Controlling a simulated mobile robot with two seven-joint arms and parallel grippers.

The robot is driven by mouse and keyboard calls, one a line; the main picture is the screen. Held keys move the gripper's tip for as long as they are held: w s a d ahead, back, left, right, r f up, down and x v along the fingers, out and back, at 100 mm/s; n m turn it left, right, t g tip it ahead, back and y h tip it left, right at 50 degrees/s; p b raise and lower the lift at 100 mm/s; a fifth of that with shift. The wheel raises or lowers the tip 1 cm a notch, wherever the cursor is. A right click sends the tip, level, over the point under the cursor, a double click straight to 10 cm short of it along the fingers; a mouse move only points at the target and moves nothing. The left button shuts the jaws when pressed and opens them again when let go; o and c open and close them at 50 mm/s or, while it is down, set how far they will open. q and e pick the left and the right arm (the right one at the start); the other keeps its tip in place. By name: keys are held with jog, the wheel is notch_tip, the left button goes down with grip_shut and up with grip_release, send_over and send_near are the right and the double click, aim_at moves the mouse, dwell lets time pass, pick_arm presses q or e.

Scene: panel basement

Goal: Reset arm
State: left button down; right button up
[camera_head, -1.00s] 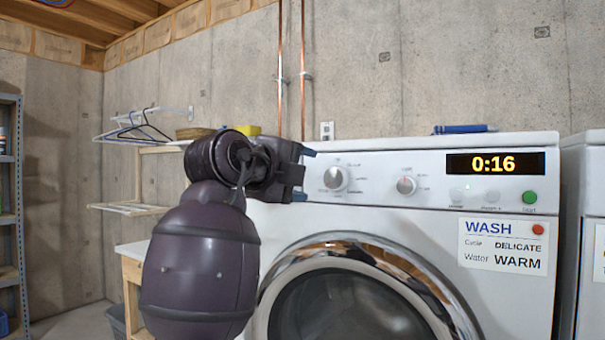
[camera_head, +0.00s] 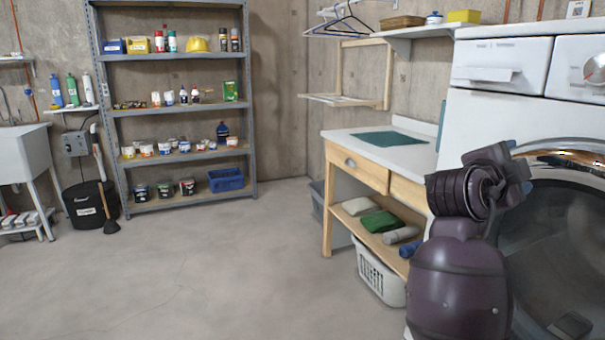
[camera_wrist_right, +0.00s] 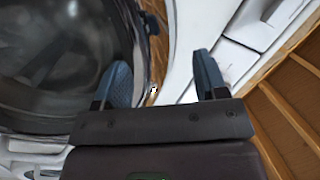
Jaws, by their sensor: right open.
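My right arm stands at the right of the head view, in front of the white washing machine (camera_head: 470,130). Its gripper (camera_head: 522,178) points right, at the upper left of the machine's round door (camera_head: 570,240), and is partly hidden by its own wrist. In the right wrist view the two blue fingers (camera_wrist_right: 160,82) are apart with nothing between them. The dark round door (camera_wrist_right: 60,50) fills the left of that view. My left gripper is not in view.
A wooden table (camera_head: 345,140) with a white laundry basket (camera_head: 380,275) below stands left of the machine. A metal shelf rack (camera_head: 180,100) with several containers is at the back, a sink (camera_head: 25,155) at far left. The floor (camera_head: 200,270) between is clear.

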jog(key=s+a+f+n+t+y, duration=0.1)
jog(key=s+f+n+y, duration=0.4)
jog(key=f, duration=0.6)
jog(key=s+f+n+t+y, duration=0.1)
jog(key=s+f+n+t, duration=0.1)
jog(key=f+n, duration=0.65)
jog(key=s+a+f+n+t+y, duration=0.1)
jog(key=s+f+n+y, duration=0.25)
jog(key=f, duration=0.95)
jog(key=s+a+f+n+g+y, duration=0.1)
jog(key=s+a+f+n+y, duration=0.3)
jog(key=s, duration=0.7)
jog(key=s+f+n+g, duration=0.2)
jog(key=s+f, duration=0.3)
jog(key=s, duration=0.5)
jog(key=s+a+f+n+g+y, duration=0.1)
jog(key=s+a+f+n+y, duration=0.3)
jog(key=s, duration=0.7)
pick_arm(q)
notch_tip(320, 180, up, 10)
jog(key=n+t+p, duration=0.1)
jog(key=p, duration=1.2)
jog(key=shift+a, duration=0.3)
pick_arm(e)
notch_tip(320, 180, up, 9)
jog(key=d+m+t+h, duration=0.1)
jog(key=d+m+h, duration=0.1)
jog(key=shift+w+d+m, duration=0.25)
jog(key=shift+w+m, duration=0.05)
jog(key=shift+w, duration=0.05)
